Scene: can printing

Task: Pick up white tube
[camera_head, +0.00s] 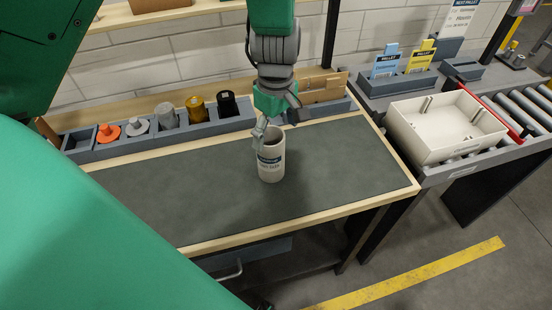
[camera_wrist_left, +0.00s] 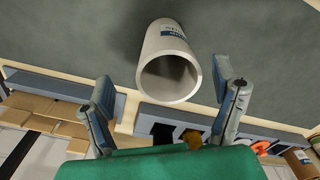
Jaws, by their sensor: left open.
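The white tube (camera_head: 271,168) stands upright on the dark grey mat of the workbench, with a blue-and-white label on its side. My left gripper (camera_head: 279,126) is open at the tube's top, with one finger overlapping its upper left side in the head view. In the left wrist view, the tube (camera_wrist_left: 152,52) shows its hollow open end between the spread fingers of my left gripper (camera_wrist_left: 164,76). Gaps show on both sides, and I see no clear contact. My right gripper is not in view.
A grey holder rack (camera_head: 140,146) with orange, white, grey, gold and black items lines the bench's back edge. A cream bin (camera_head: 440,145) sits on the roller conveyor at right. Blue (camera_head: 385,65) and yellow (camera_head: 421,58) cards stand behind it. The mat around the tube is clear.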

